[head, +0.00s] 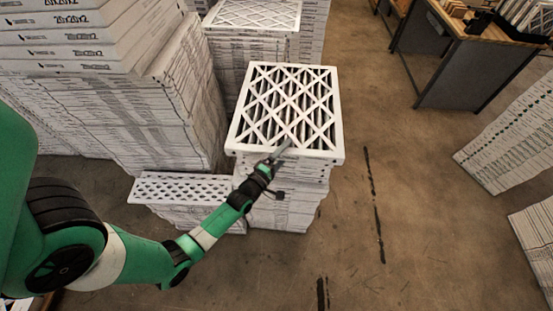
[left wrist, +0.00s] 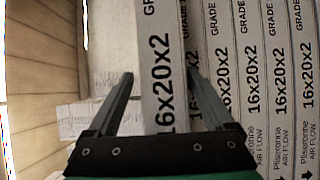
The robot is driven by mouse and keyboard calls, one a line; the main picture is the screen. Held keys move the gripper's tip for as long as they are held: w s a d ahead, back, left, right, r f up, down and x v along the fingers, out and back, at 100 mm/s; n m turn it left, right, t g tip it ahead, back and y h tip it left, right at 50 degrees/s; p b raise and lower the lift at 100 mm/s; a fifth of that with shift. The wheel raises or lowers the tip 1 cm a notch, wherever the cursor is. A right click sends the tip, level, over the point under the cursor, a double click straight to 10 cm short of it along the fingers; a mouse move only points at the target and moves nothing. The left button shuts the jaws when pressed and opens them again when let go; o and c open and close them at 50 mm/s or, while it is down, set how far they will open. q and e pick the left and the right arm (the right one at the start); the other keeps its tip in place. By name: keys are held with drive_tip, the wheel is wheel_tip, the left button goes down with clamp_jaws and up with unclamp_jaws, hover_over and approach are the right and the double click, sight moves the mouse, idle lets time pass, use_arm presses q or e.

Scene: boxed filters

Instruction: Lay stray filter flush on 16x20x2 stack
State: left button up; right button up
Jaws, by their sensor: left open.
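The top filter (head: 290,105), white-framed with a diamond lattice, lies on the 16x20x2 stack (head: 285,178). In the left wrist view its edge (left wrist: 165,100), printed 16x20x2, stands out nearer the camera than the stacked edges (left wrist: 255,70) beside it, so it is not flush on this side. My left gripper (head: 283,148) is at the near edge of this filter. In the left wrist view the open fingers (left wrist: 160,74) lie on either side of its edge; whether they touch it is unclear. My right gripper is not in view.
Tall 20x20x2 stacks (head: 75,35) stand at the left. A low stack with a lattice top (head: 180,187) stands left of the 16x20x2 stack, and another (head: 255,14) behind it. A workbench (head: 465,65) is at the back right.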

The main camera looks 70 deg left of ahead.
use_arm(q)
drive_tip(key=v, duration=1.2)
drive_tip(key=shift+b, duration=0.45)
drive_tip(key=shift+w+a, duration=0.1)
drive_tip(key=shift+a, duration=0.05)
